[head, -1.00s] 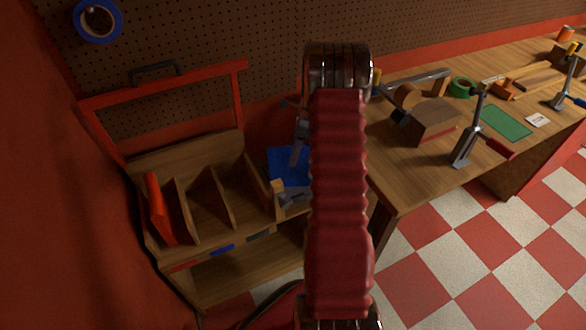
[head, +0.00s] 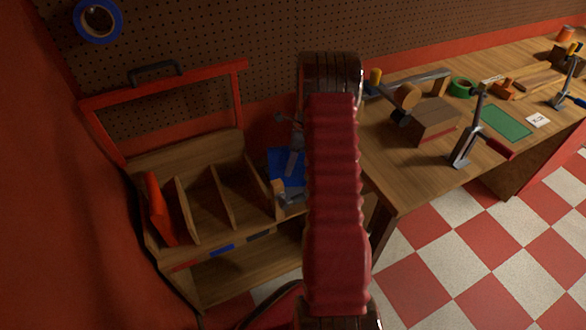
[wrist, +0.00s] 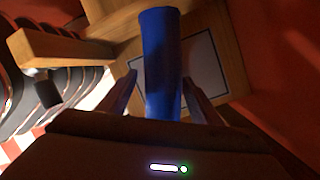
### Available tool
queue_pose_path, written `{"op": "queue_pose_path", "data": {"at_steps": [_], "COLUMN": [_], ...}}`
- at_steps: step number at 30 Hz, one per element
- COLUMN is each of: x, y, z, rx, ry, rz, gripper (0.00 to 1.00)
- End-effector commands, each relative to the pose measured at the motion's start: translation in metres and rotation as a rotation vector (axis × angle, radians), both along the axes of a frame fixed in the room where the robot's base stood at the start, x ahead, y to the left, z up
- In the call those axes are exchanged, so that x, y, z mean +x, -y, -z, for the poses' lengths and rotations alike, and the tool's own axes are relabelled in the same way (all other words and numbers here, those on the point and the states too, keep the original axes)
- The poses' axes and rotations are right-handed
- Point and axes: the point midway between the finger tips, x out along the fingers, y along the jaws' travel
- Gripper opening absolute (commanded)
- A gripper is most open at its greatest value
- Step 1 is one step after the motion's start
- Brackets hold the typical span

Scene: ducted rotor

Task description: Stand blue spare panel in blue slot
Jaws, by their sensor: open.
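The blue spare panel (head: 287,163) shows beside the rack's right end in the head view, partly hidden by my gripper and arm. In the wrist view the blue panel (wrist: 162,60) stands edge-on between my two fingers. My gripper (wrist: 164,100) is open, with a finger on each side of the panel and gaps showing. In the head view my gripper (head: 281,190) is small and partly hidden. The wooden rack has a blue label (head: 222,249) on its front, below the middle slot (head: 207,205). That slot looks empty.
A red panel (head: 160,208) leans in the rack's left slot. The right slot (head: 240,190) looks empty, with a dark label (head: 258,236). A red handle frame (head: 165,83) rises behind the rack. A workbench (head: 395,180) with clamps and a wooden block (head: 435,120) stands to the right.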

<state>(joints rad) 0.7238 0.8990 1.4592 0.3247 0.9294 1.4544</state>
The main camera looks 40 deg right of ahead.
Motion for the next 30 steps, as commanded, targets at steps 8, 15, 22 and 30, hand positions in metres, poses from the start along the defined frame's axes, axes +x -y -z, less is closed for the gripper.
{"op": "queue_pose_path", "data": {"at_steps": [8, 15, 22, 30], "x": [0.0000, 0.0000, 0.0000, 0.0001], "y": [0.0002, 0.0002, 0.0002, 0.0002], "z": [-0.0003, -0.0004, -0.0003, -0.0004], "rx": [0.000, 0.000, 0.000, 0.000], "ry": [0.000, 0.000, 0.000, 0.000], "rz": [0.000, 0.000, 0.000, 0.000], "gripper": [0.56, 0.40, 0.23, 0.05]}}
